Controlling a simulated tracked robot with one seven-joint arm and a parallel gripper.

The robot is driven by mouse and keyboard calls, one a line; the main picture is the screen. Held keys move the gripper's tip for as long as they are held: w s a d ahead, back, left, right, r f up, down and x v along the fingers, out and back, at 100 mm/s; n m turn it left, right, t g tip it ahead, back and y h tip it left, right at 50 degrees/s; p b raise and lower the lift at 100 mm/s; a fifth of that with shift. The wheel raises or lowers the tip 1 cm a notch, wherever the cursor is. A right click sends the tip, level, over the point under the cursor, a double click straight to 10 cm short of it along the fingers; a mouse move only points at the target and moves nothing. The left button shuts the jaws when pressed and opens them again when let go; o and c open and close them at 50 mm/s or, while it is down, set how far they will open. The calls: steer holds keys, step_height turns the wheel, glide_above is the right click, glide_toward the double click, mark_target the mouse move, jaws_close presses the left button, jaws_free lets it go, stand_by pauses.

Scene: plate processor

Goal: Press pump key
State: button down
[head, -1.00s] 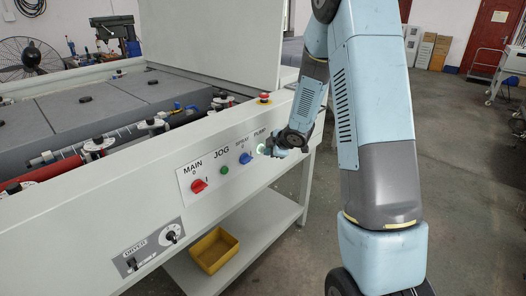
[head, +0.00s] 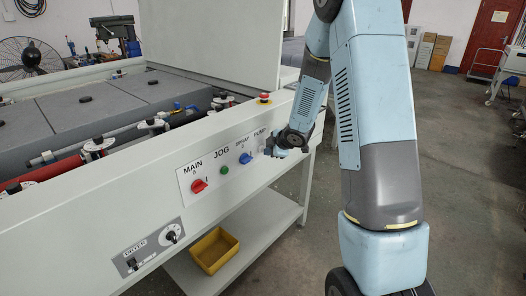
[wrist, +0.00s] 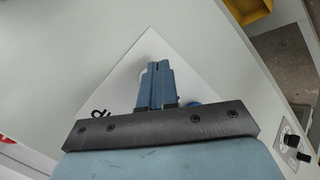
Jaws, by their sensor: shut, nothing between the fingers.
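The control panel (head: 208,182) on the white machine's front carries a red MAIN switch (head: 199,186), a green JOG button (head: 225,170) and a blue SPRAY switch (head: 245,158). The PUMP label is at its right end. My gripper (head: 267,150) is at the panel just under that label and covers most of the pump key. In the wrist view my fingers (wrist: 157,84) are shut together, empty, and point at the white panel plate. A pale edge shows beside the fingertips, perhaps the pump key. I cannot tell whether the tips touch it.
A red emergency stop button (head: 264,98) stands on the machine's top edge above the panel. A driver panel (head: 152,249) with a dial is at lower left. A yellow bin (head: 214,249) sits on the shelf (head: 262,225) below.

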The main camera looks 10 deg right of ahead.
steer(key=shift+s, duration=0.1)
steer(key=shift+s+d, duration=0.9)
steer(key=shift+s, duration=0.3)
steer(key=shift+s+d, duration=0.85)
steer(key=shift+s, duration=0.3)
stand_by(0.8)
